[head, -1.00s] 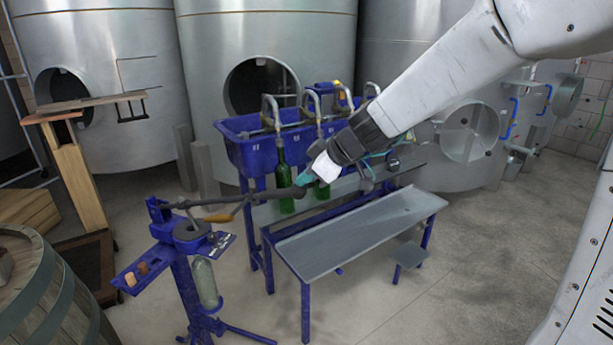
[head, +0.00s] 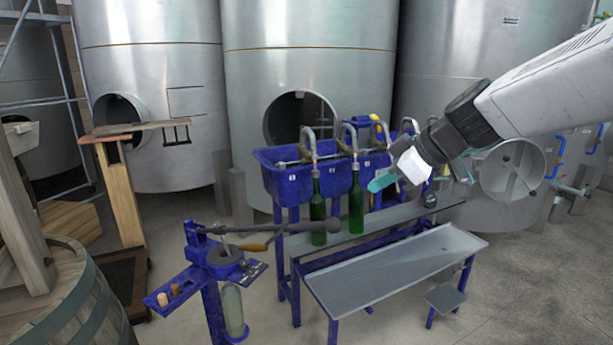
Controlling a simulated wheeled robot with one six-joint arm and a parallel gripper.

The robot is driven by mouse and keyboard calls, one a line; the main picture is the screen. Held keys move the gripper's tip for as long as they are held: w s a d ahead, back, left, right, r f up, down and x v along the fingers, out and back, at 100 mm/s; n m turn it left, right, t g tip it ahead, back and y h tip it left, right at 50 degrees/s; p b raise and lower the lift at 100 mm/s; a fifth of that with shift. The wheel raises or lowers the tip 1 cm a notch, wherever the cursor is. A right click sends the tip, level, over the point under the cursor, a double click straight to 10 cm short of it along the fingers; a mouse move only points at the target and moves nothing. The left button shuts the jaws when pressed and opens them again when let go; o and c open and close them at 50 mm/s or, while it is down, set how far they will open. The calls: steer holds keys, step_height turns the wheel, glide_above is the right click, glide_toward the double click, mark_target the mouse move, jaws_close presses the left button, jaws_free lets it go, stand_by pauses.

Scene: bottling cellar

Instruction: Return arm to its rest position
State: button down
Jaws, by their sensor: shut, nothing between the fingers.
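My arm reaches in from the upper right of the head view. My gripper (head: 384,180), with teal fingertips, is shut and empty. In the picture it lies just right of the green bottles, in front of the blue filler trough. It appears clear of everything, though its distance from the trough is hard to judge. One green bottle (head: 317,212) and a second green bottle (head: 356,205) stand upright under the filler spouts.
The blue corker (head: 226,262) holds a pale bottle (head: 233,310), its long lever (head: 280,229) sticking out right. A metal bench (head: 395,268) stands in front of the filler (head: 284,186). A barrel (head: 60,300) is at lower left. Steel tanks (head: 310,60) line the back. Floor at lower right is clear.

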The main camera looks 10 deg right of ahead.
steer(key=s+d+f+m+g+h, duration=0.1)
steer(key=s+f+m+h, duration=0.1)
steer(key=s, duration=0.7)
steer(key=s+d+f+m+g+h, duration=0.2)
steer(key=s+m, duration=0.3)
steer(key=s, duration=0.4)
steer(key=s+d+f+m+g+h, duration=0.1)
steer(key=s+f+m, duration=0.3)
steer(key=s, duration=0.4)
steer(key=shift+s+d+f+g+h, duration=0.25)
steer(key=shift+s+g+h, duration=0.15)
steer(key=shift+g+h, duration=0.25)
steer(key=shift+a, duration=0.1)
